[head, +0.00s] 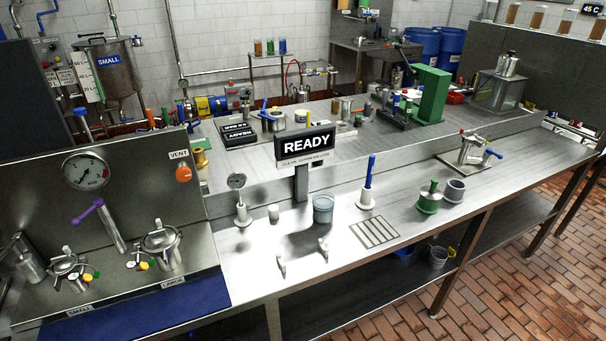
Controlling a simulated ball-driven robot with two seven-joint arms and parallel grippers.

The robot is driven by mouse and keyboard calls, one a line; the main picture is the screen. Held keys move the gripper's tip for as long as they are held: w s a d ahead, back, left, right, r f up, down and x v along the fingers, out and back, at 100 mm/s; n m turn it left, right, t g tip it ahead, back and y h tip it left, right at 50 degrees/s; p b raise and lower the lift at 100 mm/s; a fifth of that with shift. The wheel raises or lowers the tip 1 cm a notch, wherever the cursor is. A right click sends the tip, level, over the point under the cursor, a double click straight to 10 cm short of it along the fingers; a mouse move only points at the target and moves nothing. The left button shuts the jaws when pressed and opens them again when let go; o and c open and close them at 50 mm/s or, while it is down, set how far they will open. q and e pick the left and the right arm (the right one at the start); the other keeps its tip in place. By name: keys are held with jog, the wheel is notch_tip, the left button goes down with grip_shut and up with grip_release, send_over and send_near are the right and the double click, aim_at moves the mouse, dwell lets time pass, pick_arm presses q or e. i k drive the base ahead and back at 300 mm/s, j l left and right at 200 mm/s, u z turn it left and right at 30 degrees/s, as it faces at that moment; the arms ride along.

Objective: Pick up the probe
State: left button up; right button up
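No object is labelled as the probe. A thin upright rod with a blue handle (371,172) stands in a round white base (366,204) on the steel bench, right of the READY sign, and may be it. A small dial gauge on a stem (237,184) stands upright in a white base left of the sign and also looks probe-like. Two small metal hooks (281,266) (323,249) stand apart and empty near the bench's front edge. Neither of my grippers is in view.
The READY sign (305,146) stands on a post mid-bench. A grey cup (323,209), a drain grate (374,232), a green-based fitting (429,197) and a grey cup-shaped part (454,190) are nearby. A gauge panel (130,190) stands at left. The front bench strip is mostly clear.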

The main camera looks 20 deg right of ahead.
aim_at(369, 174)
jog(key=l+u, duration=0.8)
jog(key=l, duration=0.2)
jog(key=k+l+u, duration=0.1)
jog(key=l+u, duration=0.3)
jog(key=l, duration=0.1)
